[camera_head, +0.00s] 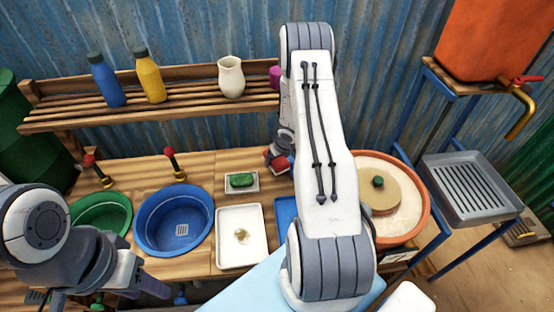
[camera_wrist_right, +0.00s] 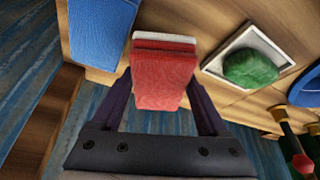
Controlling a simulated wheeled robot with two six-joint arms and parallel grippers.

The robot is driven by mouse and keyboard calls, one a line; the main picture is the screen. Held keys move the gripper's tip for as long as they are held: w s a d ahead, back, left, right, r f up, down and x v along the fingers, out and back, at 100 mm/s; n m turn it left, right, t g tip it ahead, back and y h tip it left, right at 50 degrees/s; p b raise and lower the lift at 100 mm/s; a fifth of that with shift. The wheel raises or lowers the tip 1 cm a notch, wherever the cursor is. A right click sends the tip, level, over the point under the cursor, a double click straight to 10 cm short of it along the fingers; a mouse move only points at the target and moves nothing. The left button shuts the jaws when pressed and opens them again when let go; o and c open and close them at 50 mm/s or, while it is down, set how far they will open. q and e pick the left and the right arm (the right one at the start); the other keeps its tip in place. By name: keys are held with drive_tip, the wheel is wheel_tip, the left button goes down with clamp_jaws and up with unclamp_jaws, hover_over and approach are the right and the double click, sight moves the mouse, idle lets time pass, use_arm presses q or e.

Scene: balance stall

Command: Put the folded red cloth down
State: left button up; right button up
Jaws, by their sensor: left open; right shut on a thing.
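The folded red cloth (camera_wrist_right: 165,78) is a thick block with a pale band at its far end. My right gripper (camera_wrist_right: 160,108) is shut on it, with a finger on each side, over the wooden counter's back part. I cannot tell whether the cloth touches the counter. In the head view the cloth (camera_head: 277,160) shows only as a small red patch, mostly hidden by my right arm. My left gripper (camera_head: 148,287) is open at the lower left, in front of the counter's near edge, and appears empty.
A white dish with green soap (camera_head: 241,181) sits left of the cloth. A white tray (camera_head: 228,256), a blue tray (camera_head: 284,212), a blue basin (camera_head: 150,238) and a green basin (camera_head: 118,214) stand nearer. An orange basin (camera_head: 424,218) is right of my arm. Red-handled taps (camera_head: 172,160) stand behind the basins.

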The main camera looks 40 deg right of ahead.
drive_tip(key=shift+f+b, duration=0.35)
drive_tip(key=shift+f, duration=0.25)
drive_tip(key=o, duration=1.1)
drive_tip(key=shift+r, duration=0.1)
drive_tip(key=shift+r, duration=0.25)
drive_tip(key=p+v, duration=0.4)
drive_tip(key=v, duration=0.8)
drive_tip(key=shift+a+r+p, duration=0.1)
drive_tip(key=shift+r+p, duration=0.2)
drive_tip(key=shift+p, duration=0.05)
drive_tip(key=shift+s, duration=0.1)
